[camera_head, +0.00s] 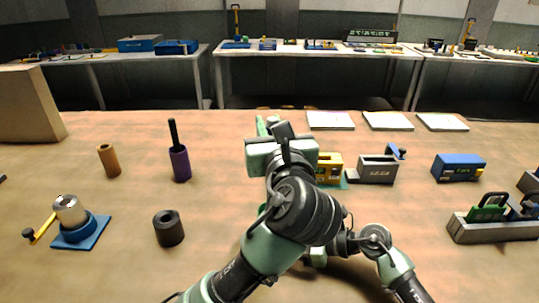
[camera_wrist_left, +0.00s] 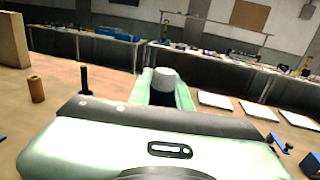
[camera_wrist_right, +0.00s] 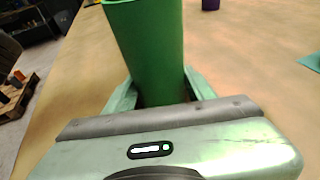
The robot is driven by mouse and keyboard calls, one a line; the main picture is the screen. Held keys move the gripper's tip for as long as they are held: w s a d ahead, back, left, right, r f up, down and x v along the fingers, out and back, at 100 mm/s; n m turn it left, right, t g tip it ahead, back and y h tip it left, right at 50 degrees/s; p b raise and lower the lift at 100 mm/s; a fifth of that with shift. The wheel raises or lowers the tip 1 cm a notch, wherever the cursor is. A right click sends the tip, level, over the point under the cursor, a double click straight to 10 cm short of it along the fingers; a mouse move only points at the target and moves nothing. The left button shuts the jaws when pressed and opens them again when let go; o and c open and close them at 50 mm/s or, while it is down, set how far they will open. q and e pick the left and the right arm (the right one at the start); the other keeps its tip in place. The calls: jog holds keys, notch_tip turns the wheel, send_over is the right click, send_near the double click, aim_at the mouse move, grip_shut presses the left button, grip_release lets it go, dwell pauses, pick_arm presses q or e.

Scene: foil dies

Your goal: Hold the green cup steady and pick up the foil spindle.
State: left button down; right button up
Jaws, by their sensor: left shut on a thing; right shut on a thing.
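My left gripper (camera_head: 268,126) is shut, its arm reaching over the middle of the table. Between its fingers in the left wrist view is a small cylinder with a whitish top and dark blue lower part, apparently the foil spindle (camera_wrist_left: 164,80). Its lower end is hidden by the gripper body. My right gripper (camera_wrist_right: 160,92) is shut on the green cup (camera_wrist_right: 148,48), which stands between its fingers in the right wrist view. The cup's inside does not show. In the head view my left arm covers most of the cup.
Left on the table are a brown cylinder (camera_head: 109,160), a purple cylinder with a black rod (camera_head: 180,162), a black ring (camera_head: 168,228) and a crank device (camera_head: 72,226). A yellow box (camera_head: 329,168), grey box (camera_head: 376,170) and blue box (camera_head: 458,168) stand right. White pads (camera_head: 330,120) lie behind.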

pick_arm(q)
jog(key=shift+r, duration=1.5)
pick_arm(e)
jog(key=o, duration=1.1)
jog(key=shift+c, duration=0.2)
jog(key=shift+d, duration=0.1)
